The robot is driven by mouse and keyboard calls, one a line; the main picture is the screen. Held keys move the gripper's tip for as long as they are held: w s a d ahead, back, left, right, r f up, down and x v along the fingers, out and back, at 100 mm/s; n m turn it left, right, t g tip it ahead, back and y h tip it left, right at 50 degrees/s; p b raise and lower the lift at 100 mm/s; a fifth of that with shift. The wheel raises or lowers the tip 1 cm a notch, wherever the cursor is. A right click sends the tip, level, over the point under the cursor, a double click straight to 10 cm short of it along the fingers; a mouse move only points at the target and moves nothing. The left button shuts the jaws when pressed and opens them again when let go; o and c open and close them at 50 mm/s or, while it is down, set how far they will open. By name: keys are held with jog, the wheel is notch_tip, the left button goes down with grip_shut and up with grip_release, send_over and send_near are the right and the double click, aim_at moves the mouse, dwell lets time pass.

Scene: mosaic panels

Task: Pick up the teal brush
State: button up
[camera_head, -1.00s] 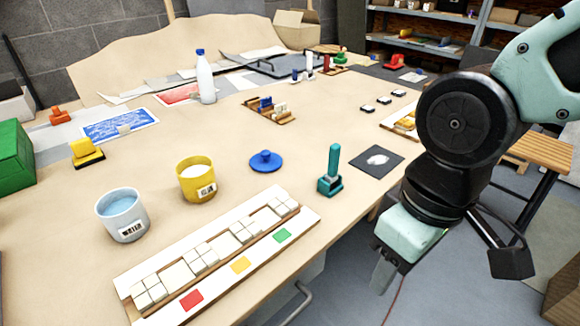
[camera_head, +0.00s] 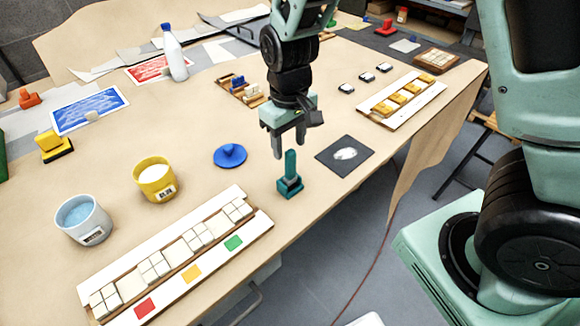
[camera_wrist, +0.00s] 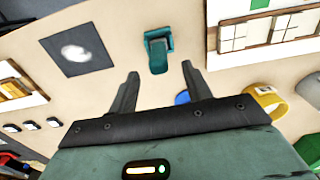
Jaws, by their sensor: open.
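The teal brush (camera_head: 289,180) stands upright on the table, its handle pointing up from a block-like base. In the wrist view the brush (camera_wrist: 158,50) lies beyond the fingertips, roughly between them. My gripper (camera_head: 288,148) is open and empty, pointing down just above the brush handle. It also shows in the wrist view (camera_wrist: 160,75), with its two fingers apart. I cannot tell whether the fingertips are level with the handle top.
A dark square with a white patch (camera_head: 326,159) lies right of the brush. A blue lid (camera_head: 230,158) is to its left. The white tile rack (camera_head: 262,224) lies in front left. Yellow (camera_head: 154,184) and white (camera_head: 72,238) cups stand farther left. The table edge is close on the right.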

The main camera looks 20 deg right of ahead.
aim_at(290, 167)
jog(key=shift+d+f+p, duration=0.1)
jog(key=shift+f+p, duration=0.75)
jog(key=shift+f, duration=3.25)
grip_shut()
